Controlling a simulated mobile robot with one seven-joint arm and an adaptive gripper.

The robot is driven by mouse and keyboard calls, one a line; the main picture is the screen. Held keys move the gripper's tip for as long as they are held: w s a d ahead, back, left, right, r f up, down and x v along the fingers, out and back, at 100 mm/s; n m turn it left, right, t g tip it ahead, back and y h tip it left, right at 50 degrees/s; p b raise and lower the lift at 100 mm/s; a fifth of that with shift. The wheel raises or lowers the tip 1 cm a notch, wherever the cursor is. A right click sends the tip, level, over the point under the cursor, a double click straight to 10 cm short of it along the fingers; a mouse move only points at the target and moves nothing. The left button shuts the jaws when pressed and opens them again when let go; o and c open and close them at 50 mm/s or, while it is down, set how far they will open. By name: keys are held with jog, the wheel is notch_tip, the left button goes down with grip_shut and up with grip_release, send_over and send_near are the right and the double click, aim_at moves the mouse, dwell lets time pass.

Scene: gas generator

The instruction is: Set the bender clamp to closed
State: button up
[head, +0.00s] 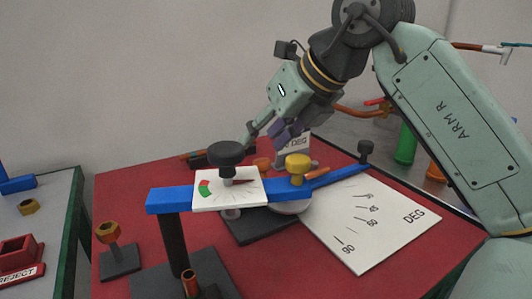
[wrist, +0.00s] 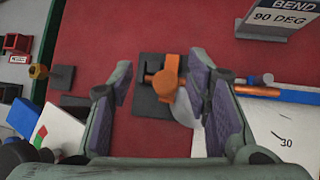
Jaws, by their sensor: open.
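An orange lever-like part (wrist: 168,76) on a dark block (wrist: 150,100) lies between my fingers in the wrist view; it looks like the bender clamp. Its orange top (head: 262,164) shows in the head view behind the blue bender arm (head: 170,197), which hides much of it. I cannot tell the clamp's setting. My gripper (head: 266,133) is open, with its fingers pointing down above the back of the bender. In the wrist view my gripper (wrist: 165,88) has one finger on each side of the orange part, with nothing visibly held.
A black knob (head: 226,152) over a red-green gauge card (head: 205,191) and a yellow knob (head: 298,164) stand on the blue arm. A "90 DEG" sign (wrist: 264,18) stands behind. A degree plate (head: 370,225) lies right.

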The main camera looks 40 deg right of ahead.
notch_tip(320, 180, up, 6)
jog(key=shift+f, duration=0.1)
dwell(0.4)
